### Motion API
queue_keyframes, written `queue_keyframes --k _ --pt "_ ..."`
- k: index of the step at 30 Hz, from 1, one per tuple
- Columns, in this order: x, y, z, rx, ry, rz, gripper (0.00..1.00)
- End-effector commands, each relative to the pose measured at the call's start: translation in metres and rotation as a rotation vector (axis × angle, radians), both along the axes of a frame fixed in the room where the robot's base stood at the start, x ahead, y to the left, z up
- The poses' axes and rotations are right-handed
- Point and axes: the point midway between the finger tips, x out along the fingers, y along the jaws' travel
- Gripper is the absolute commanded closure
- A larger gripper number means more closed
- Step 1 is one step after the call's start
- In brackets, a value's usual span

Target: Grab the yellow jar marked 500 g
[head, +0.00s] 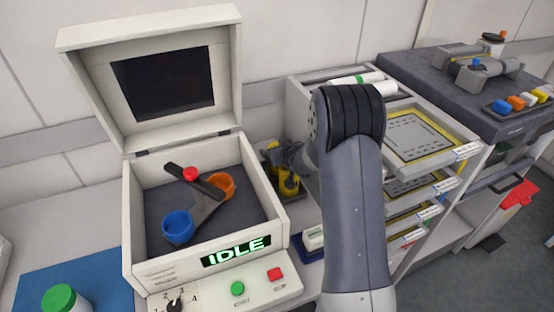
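A yellow thing (288,184) with dark parts across it shows in the narrow gap between the white machine and the drawer rack. It may be the yellow jar, but no 500 g marking can be read. My arm comes up from the bottom middle and bends left, so that its wrist ends right at this yellow thing. My gripper (275,160) is small and partly hidden there. I cannot tell its fingers from the dark parts, or whether they touch the yellow thing.
The white machine (137,228) has its lid up, blue (177,228) and orange (222,184) cups inside and a display reading IDLE. A green-lidded jar (65,298) is on a blue mat (100,264). The drawer rack (300,98) and a dark-topped cart (425,75) stand right.

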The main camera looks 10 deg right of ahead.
Motion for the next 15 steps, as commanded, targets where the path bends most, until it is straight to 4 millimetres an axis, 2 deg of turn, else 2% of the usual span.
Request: queue_keyframes --k 5,15 --pt "-0.0001 0.0001 -0.0001 0.0 0.0 0.0 0.15" --pt "-0.0002 0.0001 0.0 0.0 0.0 0.0 0.43"
